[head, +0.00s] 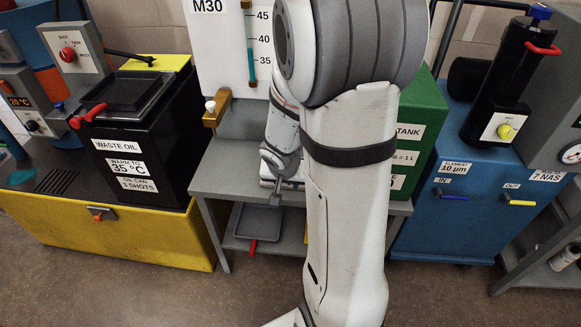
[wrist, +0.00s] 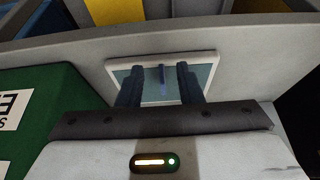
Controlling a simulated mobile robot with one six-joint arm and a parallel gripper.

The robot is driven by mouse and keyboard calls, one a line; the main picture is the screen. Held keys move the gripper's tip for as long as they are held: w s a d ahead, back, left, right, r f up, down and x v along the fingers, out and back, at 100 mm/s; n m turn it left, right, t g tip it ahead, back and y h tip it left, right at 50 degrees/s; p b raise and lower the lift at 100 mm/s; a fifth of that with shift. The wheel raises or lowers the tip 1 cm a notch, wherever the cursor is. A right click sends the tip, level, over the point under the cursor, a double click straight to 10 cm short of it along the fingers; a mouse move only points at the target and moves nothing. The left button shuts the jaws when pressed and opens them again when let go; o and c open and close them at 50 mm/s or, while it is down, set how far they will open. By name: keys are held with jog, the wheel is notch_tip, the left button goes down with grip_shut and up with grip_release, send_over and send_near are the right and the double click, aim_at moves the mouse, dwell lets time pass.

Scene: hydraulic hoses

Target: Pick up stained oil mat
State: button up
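I cannot pick out a stained oil mat for certain in either view. In the wrist view a flat rectangular thing with a pale rim and a blue-grey face (wrist: 209,72) lies on a grey surface. A narrow dark blue strip shows upright at its middle. My gripper (wrist: 159,70) has its two dark fingers apart, one on each side of that strip, over the rectangular thing. Nothing shows clamped between them; whether they touch it I cannot tell. In the head view my arm hides much of the grey bench and my gripper's fingers are not clear.
The grey bench (head: 222,180) holds a white gauge board marked M30 (head: 215,50). A grey tray (head: 259,222) sits on its lower shelf. A black waste oil box (head: 165,150) stands left, a green tank (head: 432,115) and a blue filter unit (head: 440,215) right.

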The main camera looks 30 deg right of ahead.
jog(key=shift+w+d+p, duration=0.4)
jog(key=shift+w+d, duration=0.35)
jog(key=shift+w, duration=0.3)
jog(key=shift+w+d+r+p, duration=0.1)
jog(key=shift+w+d+p, duration=0.55)
jog(key=shift+w, duration=0.35)
jog(key=b+x, duration=0.1)
jog(key=x, duration=0.2)
jog(key=shift+w+d+b, duration=0.1)
jog(key=shift+b, duration=0.3)
grip_shut()
